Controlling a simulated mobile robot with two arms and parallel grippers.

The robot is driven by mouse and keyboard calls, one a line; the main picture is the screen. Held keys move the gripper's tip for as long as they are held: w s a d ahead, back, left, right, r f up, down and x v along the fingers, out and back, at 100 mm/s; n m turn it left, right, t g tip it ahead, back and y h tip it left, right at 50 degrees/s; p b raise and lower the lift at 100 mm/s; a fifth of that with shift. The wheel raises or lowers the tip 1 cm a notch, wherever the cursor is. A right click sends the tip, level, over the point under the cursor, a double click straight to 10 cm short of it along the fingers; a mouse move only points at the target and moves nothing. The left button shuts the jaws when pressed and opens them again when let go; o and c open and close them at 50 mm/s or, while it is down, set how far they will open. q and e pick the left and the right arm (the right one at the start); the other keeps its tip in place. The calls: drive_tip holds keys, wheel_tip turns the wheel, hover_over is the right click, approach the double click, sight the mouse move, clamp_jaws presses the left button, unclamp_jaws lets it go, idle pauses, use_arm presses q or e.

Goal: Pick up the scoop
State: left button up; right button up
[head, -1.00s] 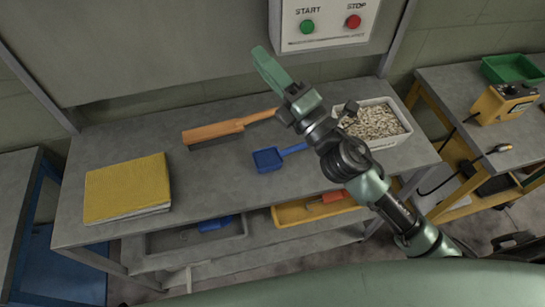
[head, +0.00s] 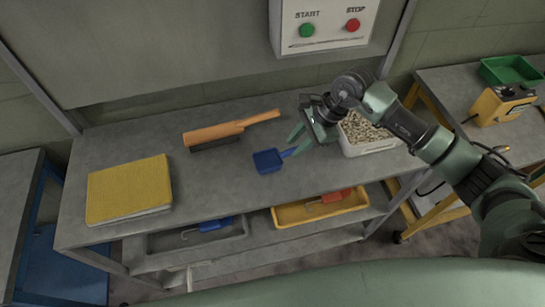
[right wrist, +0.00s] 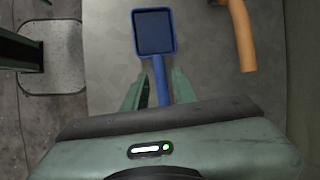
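The blue scoop (head: 268,161) lies on the grey workbench (head: 215,178), its pan to the left and its handle toward my right gripper. My right gripper (head: 296,145) is open at the handle end. In the right wrist view the scoop's pan (right wrist: 153,33) is ahead of the fingers, and its handle runs back between the two spread fingertips (right wrist: 159,78). I see gaps on both sides of the handle; height above the bench is hard to tell. The rear of the handle is hidden by the gripper. My left gripper is not in view.
An orange-handled brush (head: 215,134) lies behind the scoop. A white tray of pale pellets (head: 371,148) stands right of my right gripper. A yellow folder (head: 128,188) lies at the left. A grey tray and a yellow tray (head: 290,215) sit on the lower shelf.

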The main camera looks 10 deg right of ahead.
sight(291, 150)
drive_tip(key=p+x, duration=0.1)
drive_tip(key=x, duration=0.2)
drive_tip(key=shift+f, duration=0.35)
drive_tip(key=shift+w+a+f, duration=0.15)
drive_tip(key=shift+f, duration=0.25)
drive_tip(key=shift+c, duration=0.4)
clamp_jaws()
drive_tip(key=shift+r, duration=0.15)
wheel_tip(291, 150, up, 20)
drive_tip(key=b, duration=0.4)
